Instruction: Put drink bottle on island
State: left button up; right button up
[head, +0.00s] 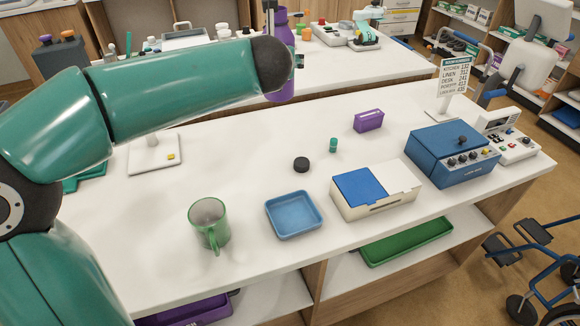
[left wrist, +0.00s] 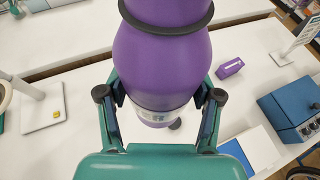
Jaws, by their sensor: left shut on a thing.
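The drink bottle is purple with a dark ring round it and a pale band near its base. It fills the middle of the left wrist view (left wrist: 163,60), and in the head view it shows partly behind my arm (head: 283,93). My left gripper (left wrist: 160,100) is shut on it, one finger on each side. In the head view the gripper (head: 297,62) is mostly hidden behind the wrist. The bottle looks roughly upright and held above the counters. Two white-topped counters show, a near one (head: 250,170) and a far one (head: 385,65); I cannot tell which is the island. My right gripper is not in view.
On the near counter stand a green mug (head: 208,222), a blue tray (head: 294,214), a white box with a blue panel (head: 374,190), a blue device (head: 452,154), a black lid (head: 301,164) and a purple box (head: 368,121). Its back middle has free room.

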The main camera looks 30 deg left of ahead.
pick_arm(q)
jog(key=f, duration=0.1)
jog(key=f+b, duration=0.2)
jog(key=shift+w+a+f, duration=0.1)
jog(key=shift+w+f, duration=0.2)
jog(key=shift+f, duration=0.1)
jog(key=shift+s+f+b, duration=0.1)
jog(key=shift+f+b, duration=0.15)
jog(key=shift+b, duration=0.15)
jog(key=b, duration=0.8)
send_over(281, 173)
notch_tip(281, 173, down, 19)
jog(key=shift+f, duration=0.2)
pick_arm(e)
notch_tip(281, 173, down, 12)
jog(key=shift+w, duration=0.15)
pick_arm(q)
jog(key=shift+f, duration=0.1)
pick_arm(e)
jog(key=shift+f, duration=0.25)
pick_arm(q)
jog(key=o, duration=1.5)
